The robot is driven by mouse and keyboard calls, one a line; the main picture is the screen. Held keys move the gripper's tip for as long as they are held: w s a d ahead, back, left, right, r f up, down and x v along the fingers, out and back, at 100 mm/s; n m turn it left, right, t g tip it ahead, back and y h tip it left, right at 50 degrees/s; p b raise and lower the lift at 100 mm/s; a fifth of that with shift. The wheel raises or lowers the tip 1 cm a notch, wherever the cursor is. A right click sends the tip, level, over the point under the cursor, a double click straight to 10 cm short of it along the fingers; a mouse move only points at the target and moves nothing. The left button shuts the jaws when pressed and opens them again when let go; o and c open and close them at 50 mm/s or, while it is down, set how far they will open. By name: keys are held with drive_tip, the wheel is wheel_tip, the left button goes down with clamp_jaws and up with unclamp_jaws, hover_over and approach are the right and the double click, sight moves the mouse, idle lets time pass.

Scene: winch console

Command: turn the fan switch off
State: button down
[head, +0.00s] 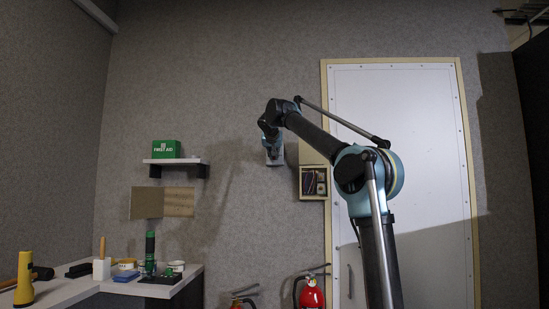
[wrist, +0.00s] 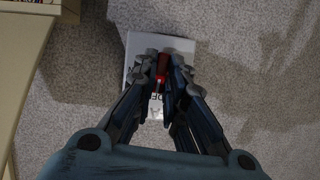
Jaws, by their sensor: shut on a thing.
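The fan switch is a small light-coloured box on the grey wall, left of the open cabinet, in the head view (head: 274,157). In the wrist view the fan switch box (wrist: 180,45) lies behind my fingers, with partly hidden lettering on its face. A small red lever (wrist: 161,66) on it sits between my fingertips. My gripper (wrist: 162,75) is shut on the red lever. In the head view my gripper (head: 271,150) is at the box, and its fingers are too small to make out. The lever's exact position is partly hidden by the fingers.
A cabinet (head: 313,170) hangs on the wall just right of the box. A shelf (head: 176,161) with a green first aid box (head: 166,149) is to the left. A workbench (head: 60,291) with tools stands lower left, and fire extinguishers (head: 311,294) are below.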

drive_tip(key=shift+n+h, duration=0.4)
idle(0.3)
drive_tip(key=c, duration=1.6)
unclamp_jaws()
drive_tip(key=shift+w+f, duration=0.1)
drive_tip(key=shift+w, duration=0.05)
drive_tip(key=shift+c, duration=0.2)
drive_tip(key=shift+s, duration=0.2)
drive_tip(key=v, duration=1.1)
drive_tip(key=shift+s+r, duration=0.2)
drive_tip(key=shift+r, duration=0.05)
drive_tip(key=shift+d, duration=0.15)
